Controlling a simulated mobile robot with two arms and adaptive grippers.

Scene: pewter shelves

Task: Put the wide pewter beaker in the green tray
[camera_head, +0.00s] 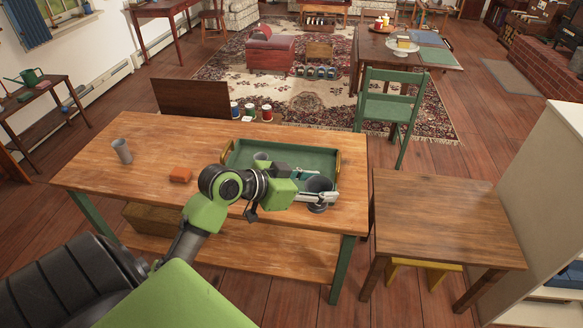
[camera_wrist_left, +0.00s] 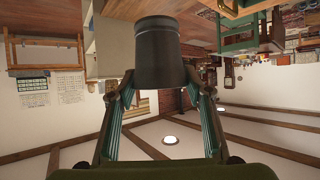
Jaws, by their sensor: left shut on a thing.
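The wide pewter beaker (camera_head: 319,185) is dark grey and held between the fingers of my left gripper (camera_head: 314,194). In the left wrist view the beaker (camera_wrist_left: 160,55) sits between the two fingertips (camera_wrist_left: 160,86). In the head view it overlaps the front right corner of the green tray (camera_head: 305,155), with its lower end showing against the wooden tabletop. I cannot tell its height above the table. The tray lies on the workbench, with brass handles at its ends; my left arm hides its front part. A smaller grey cup (camera_head: 261,160) shows at the tray's left part, partly hidden.
A lower brown table (camera_head: 445,215) at the right is bare. A green chair (camera_head: 390,105) stands behind the bench.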

